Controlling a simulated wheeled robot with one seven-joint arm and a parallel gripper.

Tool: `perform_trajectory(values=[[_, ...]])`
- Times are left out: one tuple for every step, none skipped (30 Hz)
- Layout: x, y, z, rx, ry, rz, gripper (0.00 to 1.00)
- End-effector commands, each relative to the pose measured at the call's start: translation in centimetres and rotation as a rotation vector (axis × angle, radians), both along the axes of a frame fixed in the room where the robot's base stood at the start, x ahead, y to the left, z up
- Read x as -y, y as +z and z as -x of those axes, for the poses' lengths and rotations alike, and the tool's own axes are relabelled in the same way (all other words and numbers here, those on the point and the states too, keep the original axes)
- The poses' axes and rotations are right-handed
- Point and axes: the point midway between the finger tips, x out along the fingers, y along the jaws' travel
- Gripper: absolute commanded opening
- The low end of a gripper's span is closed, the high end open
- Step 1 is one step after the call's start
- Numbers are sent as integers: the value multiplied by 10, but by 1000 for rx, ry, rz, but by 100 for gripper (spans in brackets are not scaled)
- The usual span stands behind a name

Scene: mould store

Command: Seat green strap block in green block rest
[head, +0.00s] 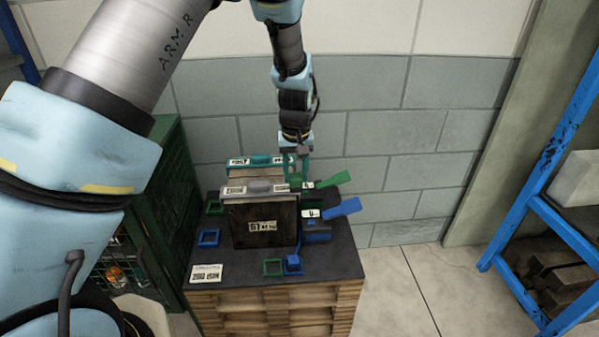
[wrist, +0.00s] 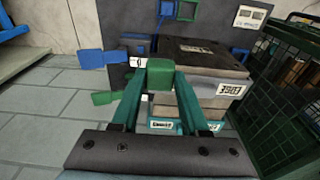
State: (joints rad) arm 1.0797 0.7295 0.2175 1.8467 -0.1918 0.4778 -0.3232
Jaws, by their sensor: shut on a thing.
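My gripper (head: 299,165) is behind the far right of the stand top in the head view, its teal fingers pointing down. In the wrist view my gripper (wrist: 158,88) is shut on the green strap block (wrist: 160,76), held between the fingertips. The block looks raised beside the dark-topped mould (wrist: 200,53); whether it touches anything is unclear. A green square frame, seemingly the green block rest (head: 273,267), lies empty near the stand's front edge. It also shows at the top of the wrist view (wrist: 187,10).
A blue block (head: 293,265) sits by the green frame. The labelled mould (head: 262,222) fills the middle of the stand. Green (head: 335,180) and blue (head: 343,208) paddles stick out right. More frames, blue (head: 209,238) and green (head: 214,207), lie left. A green cage stands left.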

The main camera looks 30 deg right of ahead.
Motion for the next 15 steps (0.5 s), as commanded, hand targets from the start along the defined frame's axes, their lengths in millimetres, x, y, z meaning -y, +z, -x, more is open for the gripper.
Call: perform_trajectory(values=[[-4,-1,0,1,1,1,0],[-6,-1,0,1,0,0,0],[-10,-1,1,1,0,0,0],[-12,-1,1,1,0,0,0],[-14,0,1,0,0,1,0],[-17,-1,1,0,1,1,0],[-20,-1,1,0,1,0,0],[-22,-1,1,0,1,0,0],[-25,-1,1,0,1,0,0],[-27,-1,1,1,1,1,0],[-30,-1,1,0,1,1,0],[-33,-1,2,0,0,1,0],[-35,-1,2,0,0,1,0],[-37,-1,2,0,0,1,0],[-40,-1,3,0,0,1,0]])
